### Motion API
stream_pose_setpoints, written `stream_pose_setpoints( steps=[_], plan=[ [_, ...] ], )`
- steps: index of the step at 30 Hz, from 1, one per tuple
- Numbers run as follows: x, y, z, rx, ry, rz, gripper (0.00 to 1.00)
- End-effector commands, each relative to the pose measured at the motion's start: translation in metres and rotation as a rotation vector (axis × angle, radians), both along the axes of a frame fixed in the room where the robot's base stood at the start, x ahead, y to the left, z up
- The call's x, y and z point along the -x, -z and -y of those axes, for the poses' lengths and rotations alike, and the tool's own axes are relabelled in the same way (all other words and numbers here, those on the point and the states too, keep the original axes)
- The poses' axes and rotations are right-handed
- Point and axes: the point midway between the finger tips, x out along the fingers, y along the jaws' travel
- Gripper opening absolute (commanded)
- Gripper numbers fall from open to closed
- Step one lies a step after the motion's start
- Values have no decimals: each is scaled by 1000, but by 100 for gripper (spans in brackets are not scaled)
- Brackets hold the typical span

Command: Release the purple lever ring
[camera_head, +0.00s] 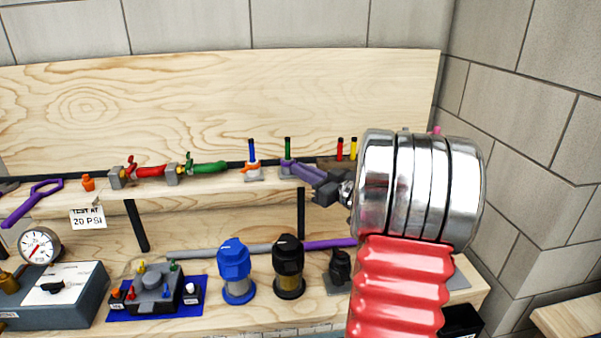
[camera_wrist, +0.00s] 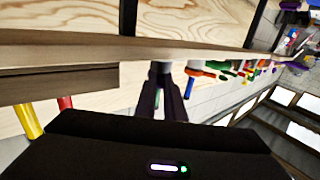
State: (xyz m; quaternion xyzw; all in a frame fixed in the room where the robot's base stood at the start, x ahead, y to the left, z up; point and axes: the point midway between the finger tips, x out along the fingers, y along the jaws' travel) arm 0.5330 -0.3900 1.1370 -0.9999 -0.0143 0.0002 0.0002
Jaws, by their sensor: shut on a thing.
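The fingers hide much of the ring. In the wrist view my gripper (camera_wrist: 161,82) points at a grey upright part under the shelf edge, and the ring cannot be made out clearly there.
Close left stands a blue-topped peg (camera_head: 252,150) with an orange ring. Red and yellow pegs (camera_head: 346,148) stand close right. Red and green valves (camera_head: 165,171) lie farther left. Below are blue (camera_head: 236,270) and black regulators (camera_head: 288,266) and a gauge (camera_head: 39,245).

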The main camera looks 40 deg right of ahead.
Motion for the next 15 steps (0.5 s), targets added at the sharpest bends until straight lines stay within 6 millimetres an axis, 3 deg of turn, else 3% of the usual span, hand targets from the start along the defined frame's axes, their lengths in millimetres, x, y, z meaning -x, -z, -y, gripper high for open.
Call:
stream_pose_setpoints(
  steps=[4,5,6,12,15],
  plan=[
    [0,-1,0,1,1,1,0],
    [0,-1,0,1,1,1,11],
    [0,-1,0,1,1,1,14],
    [0,0,0,1,2,1,28],
    [0,0,0,1,2,1,28]
  ],
)
